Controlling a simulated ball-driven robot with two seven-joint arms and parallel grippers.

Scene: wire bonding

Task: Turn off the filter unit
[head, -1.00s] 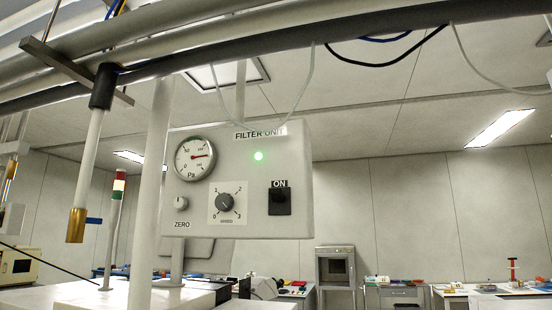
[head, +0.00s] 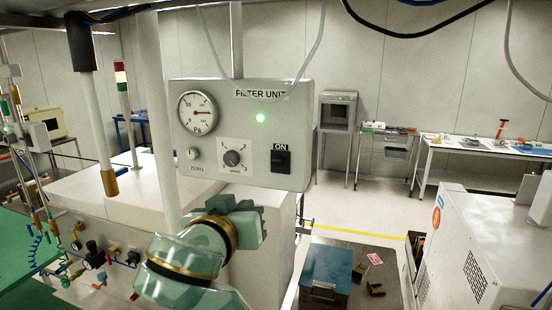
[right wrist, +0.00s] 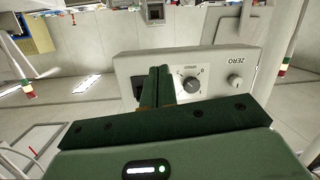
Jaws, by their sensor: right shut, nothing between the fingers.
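The filter unit (head: 240,165) is a pale grey box with a pressure gauge, a ZERO knob, a speed dial (head: 232,158) and a green light that is lit. Its black switch (head: 281,161) sits under an ON label at the panel's lower right. My right gripper (head: 238,208) is below the panel, its fingers hard to make out there. In the right wrist view, where the panel is upside down, the fingers (right wrist: 160,75) are shut and empty. They lie between the dial and the switch (right wrist: 138,84) and partly hide the switch. My left gripper is out of view.
A white post (head: 156,120) stands just left of the unit. A teal toolbox (head: 326,272) lies on the floor mat at lower right, beside a white cabinet (head: 485,240). Thin cables hang in front of the unit. Benches stand along the back wall.

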